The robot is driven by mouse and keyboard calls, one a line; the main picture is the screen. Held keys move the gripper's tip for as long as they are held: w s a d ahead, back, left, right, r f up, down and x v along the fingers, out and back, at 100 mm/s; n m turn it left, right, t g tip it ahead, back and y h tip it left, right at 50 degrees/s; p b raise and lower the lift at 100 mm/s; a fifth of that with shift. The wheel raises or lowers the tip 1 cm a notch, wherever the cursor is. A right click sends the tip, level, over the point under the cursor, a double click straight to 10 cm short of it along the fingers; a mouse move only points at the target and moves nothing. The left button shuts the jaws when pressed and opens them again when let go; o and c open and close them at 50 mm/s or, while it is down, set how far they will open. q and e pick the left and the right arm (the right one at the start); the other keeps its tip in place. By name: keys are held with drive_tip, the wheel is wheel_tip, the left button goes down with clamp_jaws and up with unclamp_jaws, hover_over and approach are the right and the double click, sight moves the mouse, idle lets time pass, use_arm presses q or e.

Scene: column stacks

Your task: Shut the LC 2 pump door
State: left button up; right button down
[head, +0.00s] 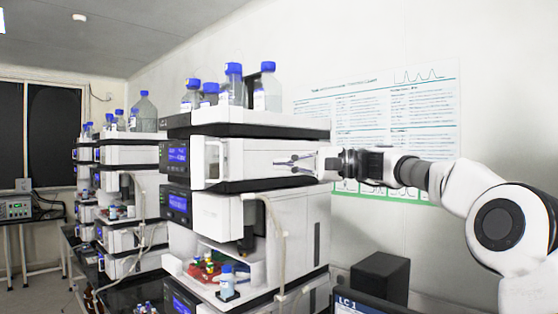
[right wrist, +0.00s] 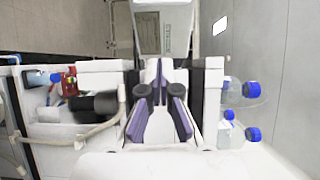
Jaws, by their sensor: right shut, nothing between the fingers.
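The nearer instrument stack (head: 240,200) stands in the middle of the head view. Its upper module has a white front panel, which I take as the pump door (head: 250,150), beside a blue display. I cannot read an LC 2 label on it, and how far the door stands open is hard to tell. My right gripper (head: 282,162) comes in from the right and lies across the white panel in the picture. It is shut and empty; contact with the panel cannot be told. Its fingers also show in the right wrist view (right wrist: 160,110). My left gripper is not in view.
Blue-capped bottles (head: 233,85) stand on the stack's top. A tube (head: 275,240) hangs down its front, near small vials (head: 209,267) in an open tray. A second stack (head: 120,185) stands behind left. A black box (head: 380,280) and a monitor marked LC 1 (head: 365,304) are lower right.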

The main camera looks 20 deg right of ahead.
drive_tip(key=w+a+p, duration=0.3)
drive_tip(key=a, duration=0.6)
drive_tip(key=shift+w+a+r, duration=0.15)
drive_tip(key=shift+a, duration=0.25)
